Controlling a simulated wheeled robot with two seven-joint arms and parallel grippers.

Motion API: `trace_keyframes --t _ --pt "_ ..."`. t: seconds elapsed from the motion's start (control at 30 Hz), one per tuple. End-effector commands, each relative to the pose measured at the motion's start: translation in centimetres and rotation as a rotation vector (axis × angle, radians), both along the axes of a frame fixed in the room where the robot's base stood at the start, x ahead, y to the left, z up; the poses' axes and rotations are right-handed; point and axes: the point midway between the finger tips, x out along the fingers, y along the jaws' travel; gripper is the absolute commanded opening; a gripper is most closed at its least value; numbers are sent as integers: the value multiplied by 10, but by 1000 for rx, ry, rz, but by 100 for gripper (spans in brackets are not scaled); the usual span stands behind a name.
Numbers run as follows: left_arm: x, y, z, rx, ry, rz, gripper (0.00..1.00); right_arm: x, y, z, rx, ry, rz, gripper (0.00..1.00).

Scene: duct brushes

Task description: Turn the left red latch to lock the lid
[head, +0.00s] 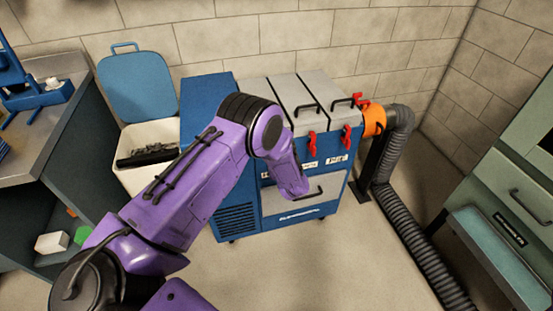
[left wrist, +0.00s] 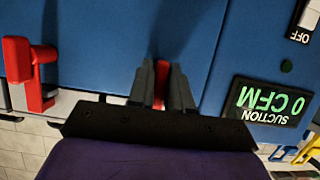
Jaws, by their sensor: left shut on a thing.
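My left gripper (left wrist: 163,88) is shut on a red latch (left wrist: 161,72) on the blue front of the machine, in the left wrist view. Only a narrow part of this latch shows between the fingers. A second red latch (left wrist: 38,75) is at the left of that picture, clear of the gripper. In the head view my purple left arm hides the gripper and the held latch. Two other red latches (head: 312,145) (head: 347,135) show to the right of the arm. The grey lids (head: 290,92) on top of the blue machine (head: 207,95) look closed.
A suction display (left wrist: 267,102) reading 0 CFM shows upside down beside the gripper. An orange collar (head: 374,120) and grey hose (head: 405,215) are right of the machine. A white bin (head: 138,185) with a raised blue lid (head: 139,88) stands left. Floor in front is clear.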

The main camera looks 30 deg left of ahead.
Motion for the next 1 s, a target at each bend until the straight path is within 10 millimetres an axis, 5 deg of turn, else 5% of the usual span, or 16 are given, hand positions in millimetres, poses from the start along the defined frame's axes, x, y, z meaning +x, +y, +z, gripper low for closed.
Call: trace_keyframes --t 0.57,0.6,0.63,1.0 --pt "-1 0 -1 19 27 0 0 0 0 0 0 0 0 46" --pt "-1 0 -1 19 27 0 29 0 0 0 0 0 0 46" --pt "-1 0 -1 19 26 0 38 0 0 0 0 0 0 46" --pt "-4 -6 3 19 23 -1 38 0 0 0 0 0 0 46"
